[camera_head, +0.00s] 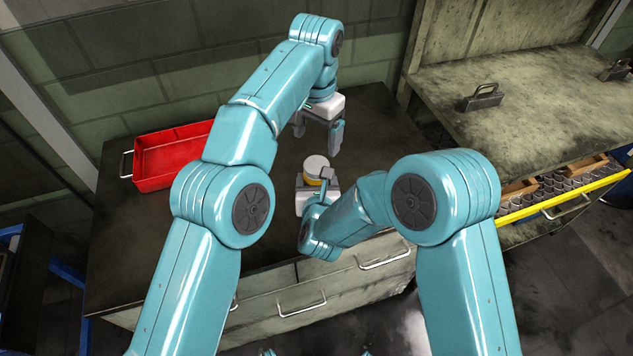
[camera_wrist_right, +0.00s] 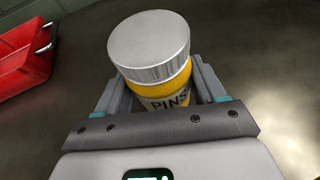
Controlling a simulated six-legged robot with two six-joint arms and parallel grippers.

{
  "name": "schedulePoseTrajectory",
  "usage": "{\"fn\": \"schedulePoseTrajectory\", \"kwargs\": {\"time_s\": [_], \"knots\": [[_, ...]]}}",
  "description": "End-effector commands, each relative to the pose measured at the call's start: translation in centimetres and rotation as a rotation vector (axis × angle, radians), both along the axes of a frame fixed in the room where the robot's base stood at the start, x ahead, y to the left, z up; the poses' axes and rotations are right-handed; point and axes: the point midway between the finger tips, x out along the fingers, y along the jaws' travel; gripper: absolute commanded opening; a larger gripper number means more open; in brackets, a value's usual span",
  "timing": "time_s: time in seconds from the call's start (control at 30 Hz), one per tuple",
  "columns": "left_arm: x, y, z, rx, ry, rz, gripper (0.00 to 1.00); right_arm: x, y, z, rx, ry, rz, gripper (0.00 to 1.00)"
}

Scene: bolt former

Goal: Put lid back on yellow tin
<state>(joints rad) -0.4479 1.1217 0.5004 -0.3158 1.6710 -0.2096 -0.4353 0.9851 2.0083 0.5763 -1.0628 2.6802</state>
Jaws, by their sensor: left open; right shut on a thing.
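The yellow tin (camera_wrist_right: 163,88) with "PINS" lettering stands between the fingers of my right gripper (camera_wrist_right: 158,80), which is shut on its body. The silver-grey lid (camera_wrist_right: 149,45) sits on top of the tin; I cannot tell whether it is fully seated. In the head view the lid (camera_head: 316,164) and a strip of the yellow tin (camera_head: 313,181) show, partly hidden by my right gripper. My left gripper (camera_head: 318,130) is open and empty, behind the tin and apart from it, with its fingers pointing down.
A red tray (camera_head: 168,177) lies on the dark bench top (camera_head: 125,235) at the left, and shows in the wrist view (camera_wrist_right: 22,58). A drawer unit with a yellow-edged drawer (camera_head: 565,200) stands at the right. The bench around the tin is clear.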

Motion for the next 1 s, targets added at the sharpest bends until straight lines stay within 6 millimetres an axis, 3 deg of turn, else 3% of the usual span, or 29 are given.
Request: {"fn": "schedulePoseTrajectory", "kwargs": {"time_s": [0.2, 0.4, 0.6, 1.0], "knots": [[0.0, 0.0, 0.01, 0.0, 0.0, 0.539, 0.82, 0.03, 0.01, 0.06, 0.0, -0.002, 0.0, 0.0], [0.0, 0.0, 0.01, 0.0, 0.0, 0.859, 0.82, 0.03, 0.01, 0.06, 0.0, -0.002, 0.0, 0.0], [0.0, 0.0, 0.01, 0.0, 0.0, 0.964, 0.82, 0.03, 0.01, 0.07, 0.0, -0.002, 0.0, 0.0], [0.0, 0.03, -0.52, 0.002, 0.001, 0.965, 0.82, 0.03, 0.01, 0.08, 0.0, -0.002, 0.0, 0.0]]}}
